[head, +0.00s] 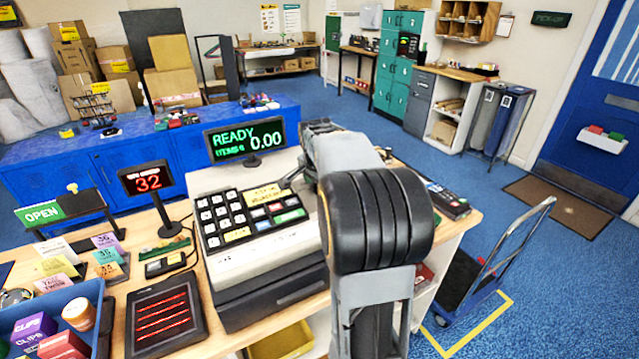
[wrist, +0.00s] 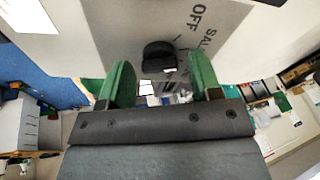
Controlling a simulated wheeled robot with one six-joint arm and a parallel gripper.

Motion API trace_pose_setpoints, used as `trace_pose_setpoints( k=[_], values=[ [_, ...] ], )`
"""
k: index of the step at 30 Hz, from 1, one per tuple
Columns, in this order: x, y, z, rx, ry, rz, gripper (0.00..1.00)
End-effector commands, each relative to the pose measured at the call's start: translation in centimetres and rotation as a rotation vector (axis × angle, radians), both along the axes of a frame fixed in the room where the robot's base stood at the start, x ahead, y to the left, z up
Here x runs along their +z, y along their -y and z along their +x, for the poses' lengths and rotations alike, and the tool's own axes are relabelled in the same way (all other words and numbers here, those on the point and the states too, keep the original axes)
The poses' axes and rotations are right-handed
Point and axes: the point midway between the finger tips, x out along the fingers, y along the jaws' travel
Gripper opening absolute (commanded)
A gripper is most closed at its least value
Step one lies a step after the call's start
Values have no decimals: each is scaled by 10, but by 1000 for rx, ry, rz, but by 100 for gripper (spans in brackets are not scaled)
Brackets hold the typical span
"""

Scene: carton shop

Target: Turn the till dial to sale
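The till (head: 265,250) stands on the wooden counter, with its keypad facing me and a display reading READY and 0.00. In the wrist view the black till dial (wrist: 158,55) sits on a grey plate (wrist: 205,50) marked OFF and SAL, the latter word cut short by a green finger. My gripper (wrist: 161,78) is open, its two green fingers apart on either side of the dial in the picture, with no clear contact. Which mark the dial points to I cannot tell. In the head view my arm hides the dial and gripper.
A red-digit display (head: 147,180) showing 32 and a dark pad with red lines (head: 163,315) are left of the till. A blue crate (head: 92,292) of small goods is at the front left. A hand trolley (head: 480,275) stands right of the counter.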

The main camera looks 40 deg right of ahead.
Motion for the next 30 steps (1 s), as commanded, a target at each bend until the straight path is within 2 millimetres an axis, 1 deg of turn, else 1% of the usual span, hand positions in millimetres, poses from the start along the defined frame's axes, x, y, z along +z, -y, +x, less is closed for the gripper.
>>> trace_pose_setpoints(
  k=[9, 13, 17, 24, 30],
  values=[
    [1, 0, 0, 0, 0, 0, 64],
    [11, -2, -3, 0, 3, -1, 64],
    [32, -8, -8, 0, 4, -2, 64],
    [79, -19, -21, 0, 3, -1, 64],
    [110, -26, -29, 0, 2, -1, 64]
  ],
)
